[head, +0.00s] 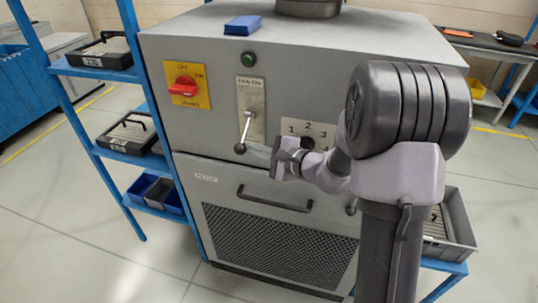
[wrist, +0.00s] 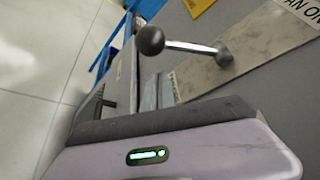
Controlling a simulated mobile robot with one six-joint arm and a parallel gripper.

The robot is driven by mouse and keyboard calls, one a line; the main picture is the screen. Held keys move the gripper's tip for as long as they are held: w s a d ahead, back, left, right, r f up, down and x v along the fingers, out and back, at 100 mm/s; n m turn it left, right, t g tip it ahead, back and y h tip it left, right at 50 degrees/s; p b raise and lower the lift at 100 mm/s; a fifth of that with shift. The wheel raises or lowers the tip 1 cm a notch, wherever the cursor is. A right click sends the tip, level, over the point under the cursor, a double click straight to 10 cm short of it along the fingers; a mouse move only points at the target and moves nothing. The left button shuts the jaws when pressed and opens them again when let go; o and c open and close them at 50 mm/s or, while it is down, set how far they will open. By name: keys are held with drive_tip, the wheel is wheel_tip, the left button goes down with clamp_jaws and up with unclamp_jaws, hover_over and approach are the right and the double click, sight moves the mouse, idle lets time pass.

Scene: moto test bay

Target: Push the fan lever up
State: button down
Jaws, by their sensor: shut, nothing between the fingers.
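The fan lever (head: 245,130) is a short metal rod with a dark ball knob on a pale plate (head: 251,97) on the front of the grey cabinet. In the head view it points down and slightly toward me from its pivot. In the wrist view the lever (wrist: 185,46) and its black knob (wrist: 150,40) show clearly, with part of the label "FAN ON". My gripper (head: 260,153) is shut and empty. Its tips are just below and right of the knob in the head view. The wrist view shows the fingers (wrist: 158,92) near the lever; I cannot tell whether they touch.
A red rotary switch (head: 184,87) on a yellow plate is at the left, and a green button (head: 248,59) is above the lever. A numbered dial plate (head: 308,131) is right beside my gripper. A drawer handle (head: 274,200) is below. A blue shelf rack (head: 96,72) stands left.

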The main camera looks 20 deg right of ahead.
drive_tip(key=shift+s+a+r, duration=0.75)
drive_tip(key=shift+s+r, duration=0.05)
drive_tip(key=shift+s, duration=0.05)
drive_tip(key=shift+r, duration=0.1)
